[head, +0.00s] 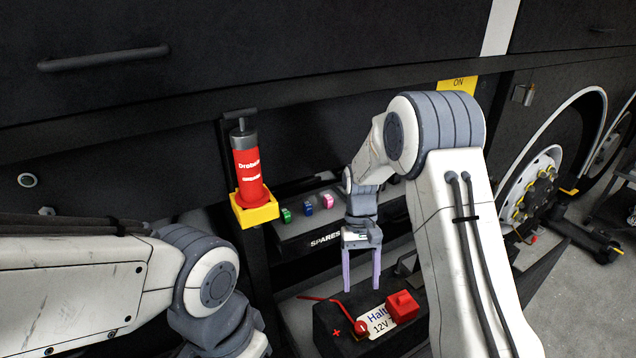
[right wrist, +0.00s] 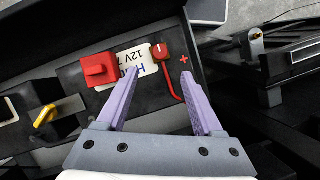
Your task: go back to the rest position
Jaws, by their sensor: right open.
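My right gripper (head: 361,272) is open, its two lilac fingers apart with nothing between them. It points down above the black battery (head: 330,322), which has a white "12V" label (head: 379,322), a red block (head: 402,306) and a red lead (head: 330,299) with a round red end by the plus mark.
A red grease cylinder (head: 247,165) stands in a yellow holder (head: 255,209). A "SPARES" tray (head: 290,240) holds small green, blue and pink pieces. The dark coach side with a handle (head: 105,58) is behind. Wheels (head: 535,185) and open grey floor (head: 585,285) lie at right.

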